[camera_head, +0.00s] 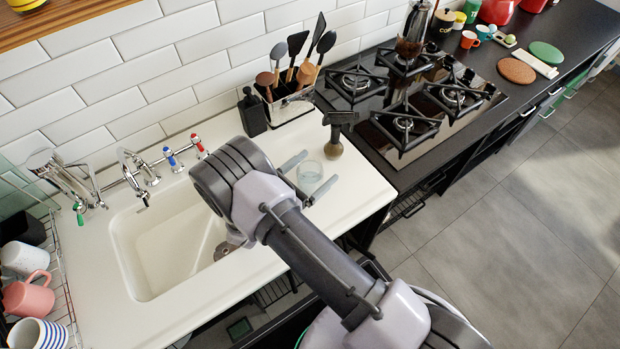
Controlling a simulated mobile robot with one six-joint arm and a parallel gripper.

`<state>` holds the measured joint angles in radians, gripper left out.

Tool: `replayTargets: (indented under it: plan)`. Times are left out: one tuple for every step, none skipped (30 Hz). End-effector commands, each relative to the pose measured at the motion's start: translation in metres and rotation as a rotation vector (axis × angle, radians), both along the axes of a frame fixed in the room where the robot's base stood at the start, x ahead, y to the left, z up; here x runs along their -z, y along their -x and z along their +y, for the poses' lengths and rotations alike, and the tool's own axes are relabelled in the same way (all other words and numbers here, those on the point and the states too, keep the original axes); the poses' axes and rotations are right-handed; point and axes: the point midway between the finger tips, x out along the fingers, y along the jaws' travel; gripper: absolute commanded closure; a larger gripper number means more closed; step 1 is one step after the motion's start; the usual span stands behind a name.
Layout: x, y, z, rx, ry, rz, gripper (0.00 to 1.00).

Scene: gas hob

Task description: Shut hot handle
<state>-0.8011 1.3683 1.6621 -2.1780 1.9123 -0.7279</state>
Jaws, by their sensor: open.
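The hot handle is a small lever with a red end (198,143), on the wall tap bar behind the white sink. A blue-ended handle (170,155) sits just left of it. I cannot tell from this view whether the hot handle is turned on or off. My gripper (309,175) is open, its two grey fingers apart over the counter right of the sink. It is well to the right of the red handle and apart from it.
The white sink (125,262) lies left of my arm. A utensil holder (290,108), a black block (252,115) and a dark brush (335,135) stand right of the handles. The gas hob (385,150) is further right. Mugs (28,295) sit on a rack at left.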

Motion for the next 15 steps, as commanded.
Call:
replayTargets:
  plan:
    - [0.0022,-0.0063,-0.0069,0.004,-0.001,-0.001,0.07]
    - [0.0019,-0.0093,-0.0096,0.003,-0.001,-0.001,0.07]
    - [0.0016,-0.0121,-0.0124,0.002,-0.001,-0.001,0.07]
    - [0.0012,-0.0135,-0.0138,0.002,-0.001,-0.001,0.07]
    - [0.0009,-0.0144,-0.0146,0.001,-0.001,-0.001,0.07]
    - [0.0005,-0.0148,-0.0148,0.001,-0.001,-0.001,0.07]
    - [0.0003,-0.0148,-0.0146,0.000,-0.001,-0.001,0.07]
    - [0.0002,-0.0147,-0.0145,0.000,-0.001,-0.001,0.07]
    - [0.0001,-0.0146,-0.0144,0.000,-0.001,-0.001,0.07]
    - [0.0001,-0.0145,-0.0143,0.000,-0.001,-0.001,0.07]
    - [0.0001,-0.0145,-0.0143,0.000,-0.001,-0.001,0.11]
    - [0.0001,-0.0144,-0.0143,0.001,-0.001,-0.001,0.19]
    - [0.0001,-0.0144,-0.0143,0.001,-0.001,-0.001,0.24]
    - [0.0001,-0.0144,-0.0142,0.001,-0.001,-0.001,0.30]
    - [0.0001,-0.0144,-0.0142,0.001,-0.001,-0.001,0.38]
